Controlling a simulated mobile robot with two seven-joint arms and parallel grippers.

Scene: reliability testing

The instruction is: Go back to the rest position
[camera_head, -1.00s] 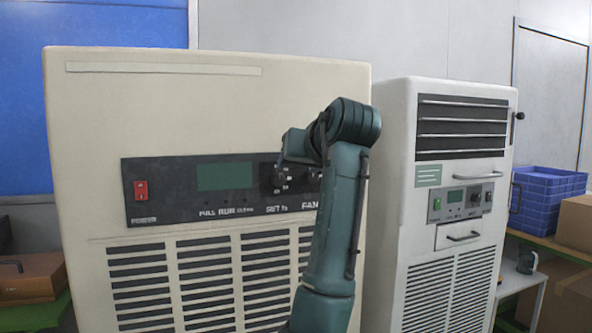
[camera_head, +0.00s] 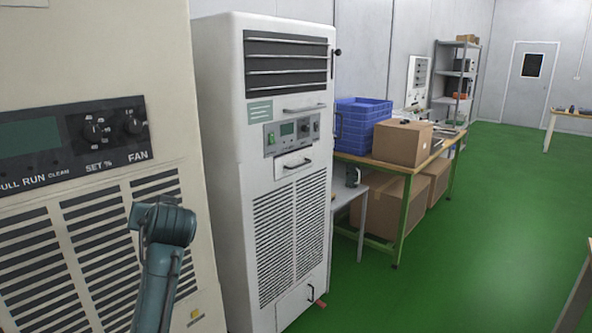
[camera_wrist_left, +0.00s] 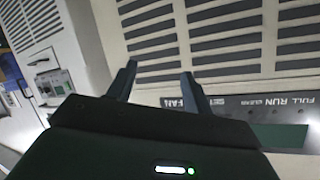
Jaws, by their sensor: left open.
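A teal arm, which appears to be my left one, rises in the lower left of the head view in front of the cream machine (camera_head: 172,165). Its wrist end is beside the vents, below the dark control panel (camera_head: 72,140) with its knobs and FAN label. The fingers cannot be made out there. In the left wrist view my left gripper (camera_wrist_left: 160,82) has its two dark fingers spread with nothing between them. Behind them are the vent slots and the panel (camera_wrist_left: 230,103), seen upside down. My right gripper is not in view.
A white machine (camera_head: 222,150) stands right of the cream one. Beyond it a green-framed table (camera_head: 400,185) holds blue crates (camera_head: 358,125) and a cardboard box (camera_head: 403,143). Green floor (camera_head: 480,220) lies open at the right. A table corner (camera_head: 580,290) enters at lower right.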

